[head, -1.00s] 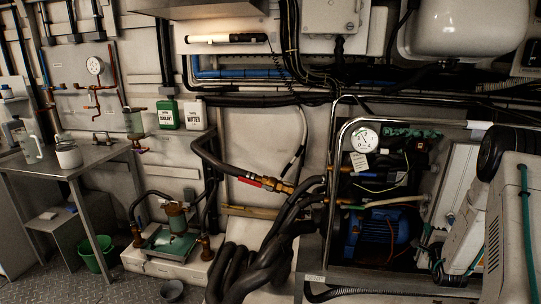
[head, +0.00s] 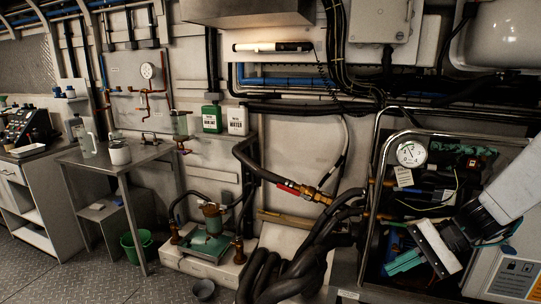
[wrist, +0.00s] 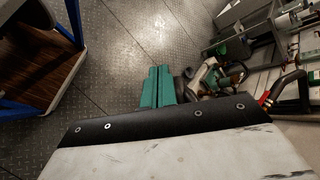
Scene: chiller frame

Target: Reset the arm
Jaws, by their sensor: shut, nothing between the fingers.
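My gripper (head: 392,268) shows in the head view at lower right, in front of the chiller frame (head: 368,190), its teal fingers pointing left. It hides part of the machinery inside the frame. I cannot tell from this view how far it is from the frame. In the wrist view the two teal fingers (wrist: 157,72) lie side by side, shut and empty, with metal floor beyond them. My pale arm link enters the head view from the right.
A pressure gauge (head: 411,153) sits on the frame. Thick black hoses (head: 290,270) run to its left. A pump on a white block (head: 212,266), a green bucket (head: 137,246) and a steel table (head: 112,160) stand further left. Open floor (head: 60,270) lies at lower left.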

